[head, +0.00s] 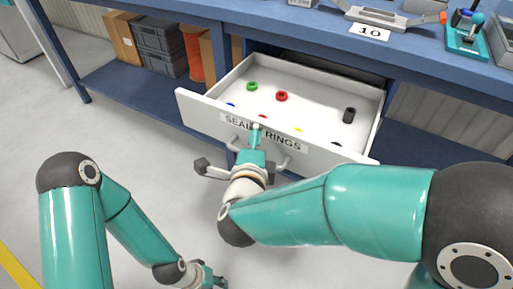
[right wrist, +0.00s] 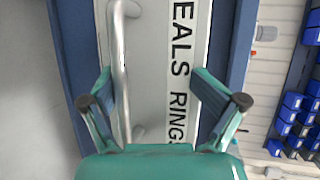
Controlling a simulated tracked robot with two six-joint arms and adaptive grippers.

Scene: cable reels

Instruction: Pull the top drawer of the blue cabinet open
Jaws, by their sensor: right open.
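A green ring (head: 252,86), a red ring (head: 281,96), a dark cylinder (head: 349,115) and smaller coloured pieces lie in the drawer. Grey crates (head: 160,40) and a box sit on the lower shelf. A number 10 card (head: 370,32) lies on the top. The floor in front is clear.

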